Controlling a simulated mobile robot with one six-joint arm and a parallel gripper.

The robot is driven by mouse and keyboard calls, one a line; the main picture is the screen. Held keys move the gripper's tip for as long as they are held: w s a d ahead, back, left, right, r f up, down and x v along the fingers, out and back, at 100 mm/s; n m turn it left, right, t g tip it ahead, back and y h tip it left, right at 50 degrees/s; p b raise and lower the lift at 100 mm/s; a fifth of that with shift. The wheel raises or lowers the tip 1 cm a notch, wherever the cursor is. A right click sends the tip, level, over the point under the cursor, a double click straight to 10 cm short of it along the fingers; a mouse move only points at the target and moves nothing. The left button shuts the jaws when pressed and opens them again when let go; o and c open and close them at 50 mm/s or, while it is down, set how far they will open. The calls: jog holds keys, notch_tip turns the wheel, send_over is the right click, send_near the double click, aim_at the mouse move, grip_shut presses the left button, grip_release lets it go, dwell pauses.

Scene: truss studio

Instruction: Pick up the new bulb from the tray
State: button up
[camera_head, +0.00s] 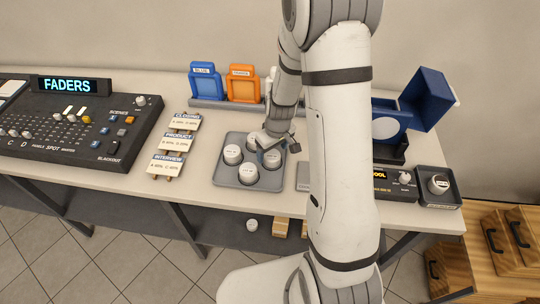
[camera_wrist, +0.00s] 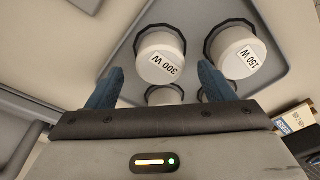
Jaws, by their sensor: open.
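A grey tray (camera_head: 222,178) on the bench holds several white round bulbs with printed labels, each in a dark ring. In the wrist view, one bulb marked 300 W (camera_wrist: 160,56) lies between and just beyond my fingertips. Another, marked 150 W (camera_wrist: 235,51), is to its right, and two more are partly hidden behind my gripper. In the head view my gripper (camera_head: 268,148) is over the tray's back right part and partly hides the bulbs there. My blue fingers (camera_wrist: 161,68) are open with nothing held. I cannot tell which bulb is the new one.
A small dark tray (camera_head: 440,203) with one bulb (camera_head: 438,184) is at the bench's right end. Label cards (camera_head: 174,144) and a fader desk (camera_head: 75,130) are left. Blue (camera_head: 205,82) and orange frames (camera_head: 242,84) stand behind. A blue lamp (camera_head: 428,98) stands right.

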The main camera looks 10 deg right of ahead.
jog(key=shift+w+f, duration=0.1)
jog(key=shift+f, duration=0.7)
jog(key=c, duration=1.1)
